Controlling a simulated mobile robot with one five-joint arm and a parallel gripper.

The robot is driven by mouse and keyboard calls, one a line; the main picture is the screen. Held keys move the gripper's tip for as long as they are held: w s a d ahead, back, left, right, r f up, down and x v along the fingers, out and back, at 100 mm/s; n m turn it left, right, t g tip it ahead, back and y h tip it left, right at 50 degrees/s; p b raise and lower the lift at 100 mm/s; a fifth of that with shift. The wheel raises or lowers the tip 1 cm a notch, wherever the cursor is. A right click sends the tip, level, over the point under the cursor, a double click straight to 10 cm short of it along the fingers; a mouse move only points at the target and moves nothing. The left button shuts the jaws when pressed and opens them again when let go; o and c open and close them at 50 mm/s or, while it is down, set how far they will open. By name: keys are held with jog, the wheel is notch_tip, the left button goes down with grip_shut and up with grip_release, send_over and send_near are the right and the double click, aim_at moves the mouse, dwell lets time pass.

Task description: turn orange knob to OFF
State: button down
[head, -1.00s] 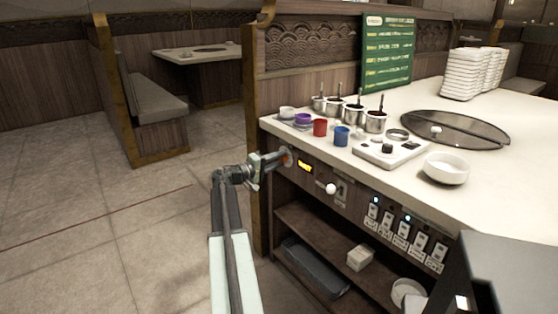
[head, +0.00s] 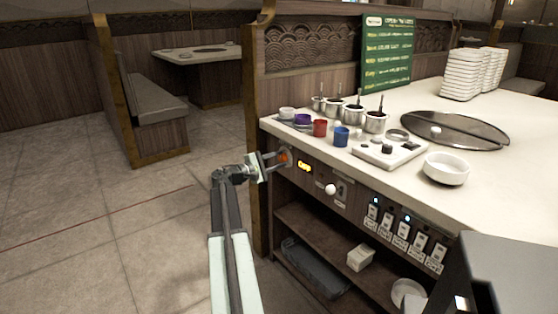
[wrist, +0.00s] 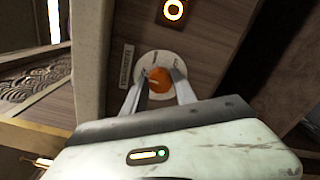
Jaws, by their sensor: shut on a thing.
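The orange knob (head: 284,157) sits on a pale round plate at the left end of the counter's front panel. In the wrist view the knob (wrist: 160,80) shows a lighter mark across its face. My gripper (head: 281,160) reaches it from the left, and in the wrist view the fingers of my gripper (wrist: 162,85) are on either side of the knob, shut on it. A small label (wrist: 126,66) stands beside the plate; I cannot read it. A lit orange display (head: 305,167) is right of the knob.
A white ball-shaped knob (head: 331,189) and several lit switches (head: 406,233) lie further right on the panel. Sauce wells (head: 352,113), a red cup (head: 320,128) and a blue cup (head: 341,137) stand on the counter above. The floor at left is clear.

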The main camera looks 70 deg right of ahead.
jog(key=shift+s+a+f, duration=0.1)
dwell(0.4)
jog(key=c, duration=1)
grip_release()
jog(key=v, duration=0.7)
jog(key=shift+w+a, duration=0.25)
